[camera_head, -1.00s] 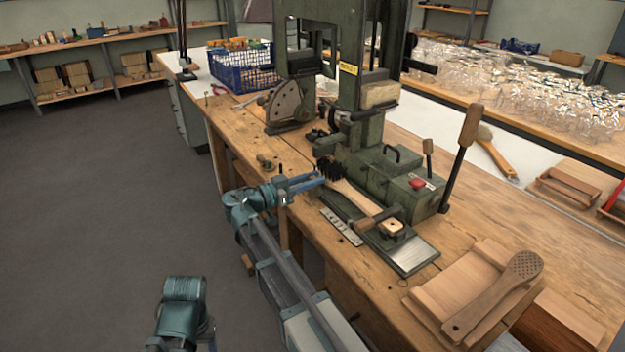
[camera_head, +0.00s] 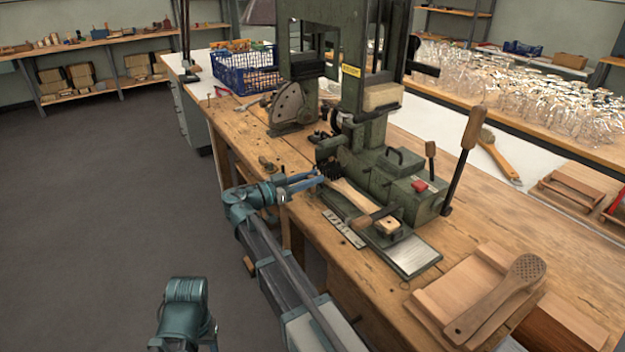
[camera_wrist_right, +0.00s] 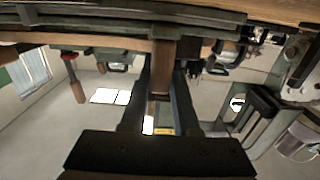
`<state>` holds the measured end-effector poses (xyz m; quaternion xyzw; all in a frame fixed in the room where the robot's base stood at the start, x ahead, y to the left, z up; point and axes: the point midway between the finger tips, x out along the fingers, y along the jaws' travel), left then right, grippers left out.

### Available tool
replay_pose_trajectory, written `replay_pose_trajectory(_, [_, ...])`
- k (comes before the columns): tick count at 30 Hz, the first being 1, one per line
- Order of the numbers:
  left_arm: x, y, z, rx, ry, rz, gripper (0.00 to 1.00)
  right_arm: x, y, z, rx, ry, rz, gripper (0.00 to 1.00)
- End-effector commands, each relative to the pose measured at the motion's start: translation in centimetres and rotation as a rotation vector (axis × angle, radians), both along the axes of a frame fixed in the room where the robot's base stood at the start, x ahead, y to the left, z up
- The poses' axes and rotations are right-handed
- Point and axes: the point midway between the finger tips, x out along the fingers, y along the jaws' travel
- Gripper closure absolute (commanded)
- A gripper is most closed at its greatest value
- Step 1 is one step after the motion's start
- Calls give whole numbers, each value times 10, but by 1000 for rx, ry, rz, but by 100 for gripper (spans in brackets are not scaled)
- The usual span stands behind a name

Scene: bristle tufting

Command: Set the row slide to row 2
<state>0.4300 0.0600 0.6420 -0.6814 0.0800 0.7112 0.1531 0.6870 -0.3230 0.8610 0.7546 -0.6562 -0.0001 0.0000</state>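My right gripper (camera_head: 306,182) has two blue fingers apart, at the left side of the bristle end. In the right wrist view, a brown upright part (camera_wrist_right: 161,68) shows between the fingers; contact is unclear. Of my left arm only a link shows.
A lever with a wooden grip (camera_head: 472,128) and a red button (camera_head: 420,186) are on the machine. A wooden block with a perforated paddle (camera_head: 500,295) lies at the front right. A blue crate (camera_head: 245,72) stands at the back. The bench's left front is mostly clear.

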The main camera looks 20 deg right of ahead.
Motion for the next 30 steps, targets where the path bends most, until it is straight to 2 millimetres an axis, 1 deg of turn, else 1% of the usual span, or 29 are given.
replay_pose_trajectory(1, [0,0,0,0,0,0,43,0,0,0,0,0,1,60])
replay_pose_trajectory(4, [0,0,0,0,0,0,43,0,0,0,0,0,0,43])
replay_pose_trajectory(12, [0,0,0,0,0,0,43,0,0,0,0,0,0,43])
replay_pose_trajectory(16, [0,0,0,0,0,0,43,-1,8,0,0,0,1,43])
replay_pose_trajectory(20, [0,0,0,0,0,0,43,-4,30,0,0,0,3,43])
replay_pose_trajectory(24, [0,0,0,0,0,0,43,-8,62,0,0,0,5,43])
replay_pose_trajectory(30, [0,0,0,0,0,0,43,-13,102,0,0,0,3,43])
